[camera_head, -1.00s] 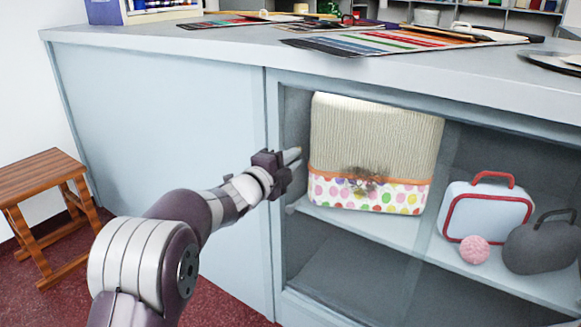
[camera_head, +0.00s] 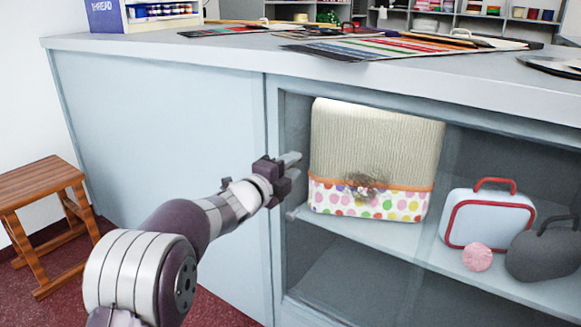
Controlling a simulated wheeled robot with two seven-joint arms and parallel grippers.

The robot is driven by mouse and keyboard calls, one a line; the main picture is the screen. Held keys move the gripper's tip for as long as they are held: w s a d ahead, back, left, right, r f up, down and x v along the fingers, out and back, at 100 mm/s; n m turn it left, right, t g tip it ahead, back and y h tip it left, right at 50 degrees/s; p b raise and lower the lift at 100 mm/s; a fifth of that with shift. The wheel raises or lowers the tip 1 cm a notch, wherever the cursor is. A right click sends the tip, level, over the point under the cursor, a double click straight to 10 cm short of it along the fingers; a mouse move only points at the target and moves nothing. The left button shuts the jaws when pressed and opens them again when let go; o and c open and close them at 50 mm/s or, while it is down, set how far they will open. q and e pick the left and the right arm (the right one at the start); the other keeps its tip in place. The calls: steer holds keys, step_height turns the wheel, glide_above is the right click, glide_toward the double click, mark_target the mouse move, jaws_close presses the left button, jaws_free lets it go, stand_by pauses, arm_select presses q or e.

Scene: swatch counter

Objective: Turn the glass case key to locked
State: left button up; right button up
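The glass case (camera_head: 277,240) is the glazed right part of the pale blue-grey counter. A small grey knob-like piece (camera_head: 291,214) sits at the left edge of its glazed front; it may be the key in its lock, but it is too small to read its turn. My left gripper (camera_head: 293,159) is in front of the case's left frame, above and apart from that piece. Its two grey fingers point right and lie close together in this view, with nothing seen between them; I cannot tell if they are shut. My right gripper is not in view.
Inside the case are a dotted, ribbed cover (camera_head: 372,150), a light blue case with red trim (camera_head: 487,217), a pink ball (camera_head: 477,257) and a dark bag (camera_head: 545,250). Swatch cards (camera_head: 390,45) lie on the countertop. A wooden stool (camera_head: 45,185) stands at the left.

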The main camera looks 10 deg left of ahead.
arm_select(q)
steer(key=shift+s+r, duration=0.1)
steer(key=shift+s, duration=0.05)
steer(key=p+v, duration=0.4)
steer(key=v, duration=0.8)
steer(key=shift+s+p, duration=0.2)
steer(key=shift+p, duration=0.15)
